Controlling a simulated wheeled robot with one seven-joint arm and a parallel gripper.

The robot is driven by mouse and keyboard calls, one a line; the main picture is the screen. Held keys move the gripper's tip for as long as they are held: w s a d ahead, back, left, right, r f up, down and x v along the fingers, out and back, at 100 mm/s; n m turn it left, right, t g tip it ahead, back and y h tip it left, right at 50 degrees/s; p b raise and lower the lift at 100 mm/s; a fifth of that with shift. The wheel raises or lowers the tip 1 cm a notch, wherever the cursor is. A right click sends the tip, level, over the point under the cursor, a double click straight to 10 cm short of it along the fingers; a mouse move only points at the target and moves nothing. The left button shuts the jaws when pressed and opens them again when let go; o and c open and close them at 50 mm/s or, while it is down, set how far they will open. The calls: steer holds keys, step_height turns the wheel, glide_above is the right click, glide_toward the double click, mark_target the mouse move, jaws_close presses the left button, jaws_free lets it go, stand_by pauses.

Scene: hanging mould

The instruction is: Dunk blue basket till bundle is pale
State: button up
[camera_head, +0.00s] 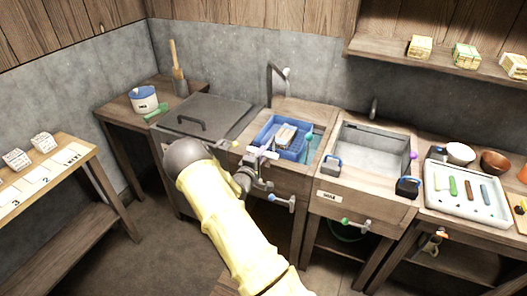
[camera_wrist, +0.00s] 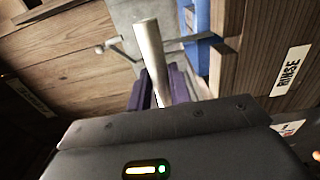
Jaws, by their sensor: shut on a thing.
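The blue basket (camera_head: 270,136) sits in the left basin (camera_head: 325,118) in the head view, low inside its rim. A pale whitish bundle (camera_head: 286,136) lies in it. My gripper (camera_head: 256,163) is at the basin's front edge in the head view. In the wrist view its dark purple fingers (camera_wrist: 163,88) are shut on a pale grey handle bar (camera_wrist: 150,45). A thin rod crosses near the bar and runs toward the blue basket (camera_wrist: 197,42). The bar's lower end is hidden between the fingers. I cannot see the liquid level in the basin clearly.
A grey lidded vat (camera_head: 205,113) stands left of the basin. A second basin (camera_head: 375,143) stands right, with clip-like objects on its rim. Taps rise behind both. A tray of coloured sticks (camera_head: 470,205) is far right. A numbered table (camera_head: 45,180) is left.

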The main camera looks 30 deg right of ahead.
step_height(320, 180, down, 12)
steer(key=b, duration=0.8)
steer(key=shift+r, duration=0.25)
steer(key=shift+s+a+f, duration=0.1)
steer(key=shift+s+f, duration=0.05)
steer(key=shift+o, duration=0.6)
steer(key=shift+f, duration=0.15)
steer(key=r+p, duration=1)
steer(key=r, duration=0.6)
steer(key=shift+w+r, duration=0.15)
steer(key=shift+w, duration=0.05)
steer(key=shift+c, duration=0.6)
steer(key=shift+f, duration=0.2)
